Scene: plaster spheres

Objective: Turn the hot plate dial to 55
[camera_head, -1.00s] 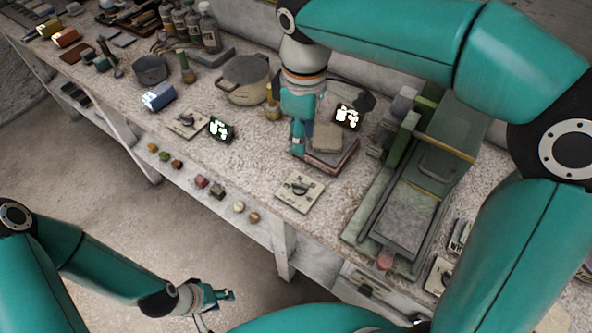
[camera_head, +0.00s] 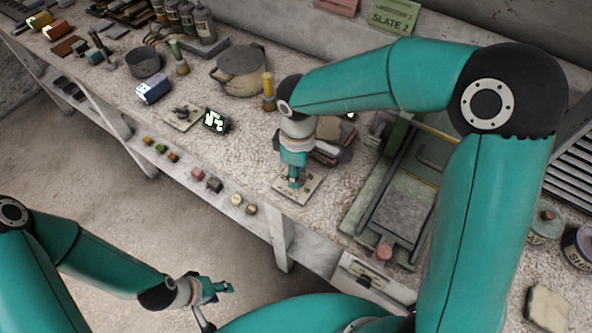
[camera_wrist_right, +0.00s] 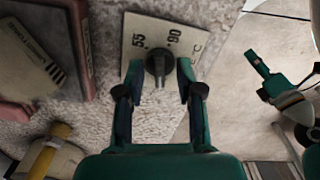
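A pale dial plate (camera_head: 312,187) lies near the bench's front edge, under my right gripper (camera_head: 295,183). In the right wrist view the plate (camera_wrist_right: 195,60) carries a black knob (camera_wrist_right: 158,60) and the printed marks 55 and 90. The knob's ridge points toward the bottom of that view, toward my gripper's base. My right gripper (camera_wrist_right: 159,72) is open, one finger on each side of the knob, with a small gap at each side. My left gripper (camera_head: 230,287) is empty and looks open, out over the floor; it also shows in the right wrist view (camera_wrist_right: 262,78).
A second dial plate (camera_head: 183,117) and a lit display (camera_head: 215,121) are further left. A lidded pot (camera_head: 240,72) and a yellow-handled tool (camera_head: 268,90) stand behind. A green machine (camera_head: 395,195) is to the right. Small blocks (camera_head: 197,174) line a lower ledge.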

